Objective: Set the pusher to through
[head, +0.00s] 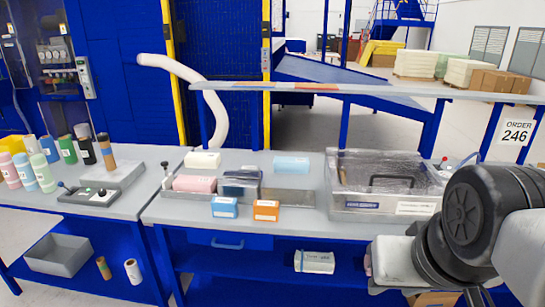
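A metal fixture (190,195) sits on the left part of the main workbench. A small lever with a dark knob (165,165) stands at its left end; I cannot tell its setting or which part is the pusher. A pink foam block (194,184) lies in the fixture, left of a dark bluish see-through part (240,184). A grey metal plate (288,196) extends to the right. My arm shows at the lower right, in front of the bench, well apart from the fixture. My gripper's fingers are not visible.
A lidded metal box (385,207) stands right of the fixture. Cream (203,160) and light-blue (292,166) blocks lie behind; blue (224,207) and orange (266,210) boxes lie in front. A control box (90,195) and several foam rolls occupy the left bench. A shelf (370,90) spans above.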

